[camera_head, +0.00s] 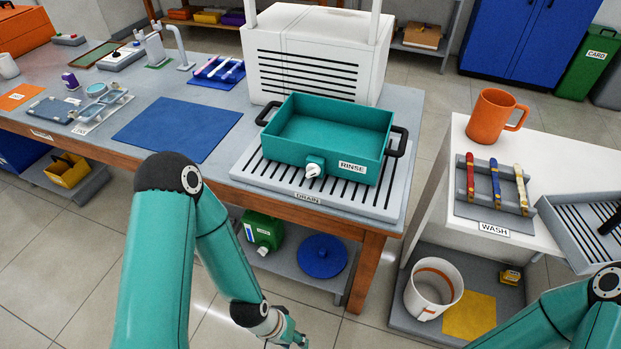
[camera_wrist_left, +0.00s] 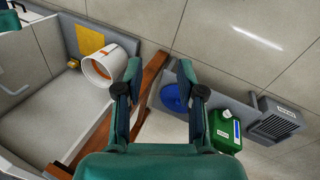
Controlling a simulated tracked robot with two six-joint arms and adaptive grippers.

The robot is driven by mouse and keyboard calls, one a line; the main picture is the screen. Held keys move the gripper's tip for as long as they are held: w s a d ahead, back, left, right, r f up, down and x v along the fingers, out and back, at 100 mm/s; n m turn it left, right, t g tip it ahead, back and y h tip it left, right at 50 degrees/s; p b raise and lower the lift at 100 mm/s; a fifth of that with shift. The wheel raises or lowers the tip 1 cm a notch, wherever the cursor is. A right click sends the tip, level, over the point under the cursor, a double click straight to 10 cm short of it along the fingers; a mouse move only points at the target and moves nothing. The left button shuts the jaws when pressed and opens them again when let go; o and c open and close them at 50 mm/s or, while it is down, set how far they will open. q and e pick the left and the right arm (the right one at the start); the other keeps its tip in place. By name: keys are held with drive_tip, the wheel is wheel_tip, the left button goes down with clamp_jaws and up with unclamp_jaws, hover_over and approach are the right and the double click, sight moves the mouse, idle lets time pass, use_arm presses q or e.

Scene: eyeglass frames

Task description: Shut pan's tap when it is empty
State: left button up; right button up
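The teal pan (camera_head: 330,126), labelled RINSE, sits upright on the grey slotted drain tray (camera_head: 384,205) at the table's front edge. No water shows in its basin, and its floor looks plain teal. The tap (camera_head: 314,169) is a small white fitting on the pan's front wall. I cannot tell which way its handle is set, and no stream shows. My left gripper (camera_head: 287,338) is low in front of the table, apart from the pan and tap. The left wrist view shows it open and empty (camera_wrist_left: 160,75). My right gripper is out of view.
A white slatted box (camera_head: 315,60) stands behind the pan. On the shelf below are a green canister (camera_head: 263,231) and a blue lid (camera_head: 322,256). An orange mug (camera_head: 495,115) and a rack stand on the right bench, with a white bucket (camera_head: 433,287) below.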

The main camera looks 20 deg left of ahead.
use_arm(q)
drive_tip(key=w+a+m+t+y+b, duration=0.1)
drive_tip(key=w+m+t+b, duration=0.1)
drive_tip(key=w+b, duration=0.3)
drive_tip(key=w+a+m+t+b, duration=0.2)
drive_tip(key=w+t+b, duration=0.15)
drive_tip(key=w, duration=0.25)
drive_tip(key=m+t+y+b, duration=0.2)
drive_tip(key=m+t+b, duration=0.5)
drive_tip(key=t+b, duration=0.8)
approach(311, 176)
drive_tip(key=s+r+g+b, duration=0.2)
drive_tip(key=s+g+b, duration=0.15)
drive_tip(key=s, duration=0.45)
drive_tip(key=w+p, duration=0.4)
drive_tip(key=w, duration=0.1)
drive_tip(key=w+p, duration=0.4)
drive_tip(key=w, duration=0.2)
drive_tip(key=w+p, duration=0.5)
drive_tip(key=shift+w+d+r, duration=0.15)
drive_tip(key=shift+w+r, duration=0.1)
drive_tip(key=shift+r, duration=0.1)
